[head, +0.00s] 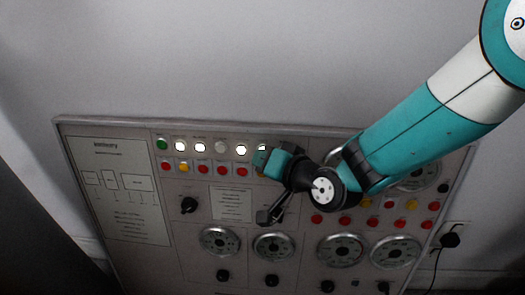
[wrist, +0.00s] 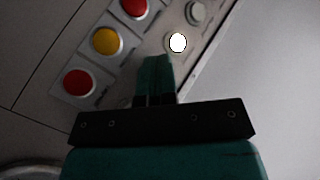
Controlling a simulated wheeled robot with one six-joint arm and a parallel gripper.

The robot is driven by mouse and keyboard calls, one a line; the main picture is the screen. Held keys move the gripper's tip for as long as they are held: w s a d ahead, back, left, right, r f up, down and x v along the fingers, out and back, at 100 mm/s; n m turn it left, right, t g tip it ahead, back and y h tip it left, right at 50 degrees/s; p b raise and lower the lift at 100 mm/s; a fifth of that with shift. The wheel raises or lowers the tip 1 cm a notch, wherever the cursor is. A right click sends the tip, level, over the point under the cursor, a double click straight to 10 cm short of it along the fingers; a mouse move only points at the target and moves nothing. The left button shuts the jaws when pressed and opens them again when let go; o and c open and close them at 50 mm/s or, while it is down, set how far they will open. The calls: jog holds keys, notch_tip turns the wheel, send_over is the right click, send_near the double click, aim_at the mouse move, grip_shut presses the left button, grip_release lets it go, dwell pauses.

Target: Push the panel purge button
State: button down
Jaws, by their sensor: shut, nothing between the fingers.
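The control panel (head: 190,225) is a grey board on the wall with rows of round buttons, lamps and dials. Its labels are too small to read, so I cannot tell which button is the purge button. My gripper (head: 261,159) is shut and empty, with its tips over the upper button rows, just below a lit white lamp (head: 262,148). In the wrist view the shut fingertips (wrist: 156,66) are beside a lit white lamp (wrist: 178,42) and a yellow button (wrist: 107,40). I cannot tell whether they touch the panel. My gripper and arm hide part of the rows.
A green button (head: 162,145) is at the upper left of the panel. A black knob (head: 189,205) and several round dials, such as one dial (head: 220,240), lie below. A black plug (head: 450,239) with a cable is at the right. The wall above is clear.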

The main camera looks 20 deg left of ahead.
dwell(0.4)
jog(key=shift+s+d+r, duration=0.2)
jog(key=shift+s, duration=0.5)
jog(key=shift+s+d+r+p, duration=0.15)
jog(key=shift+s+d+p, duration=0.1)
jog(key=shift+s, duration=0.55)
jog(key=shift+s+d+r+p, duration=0.1)
jog(key=shift+s+r+p, duration=0.15)
jog(key=shift+s, duration=0.55)
jog(key=shift+s+d+r+p, duration=0.1)
jog(key=shift+s+d+p, duration=0.15)
jog(key=shift+s, duration=0.55)
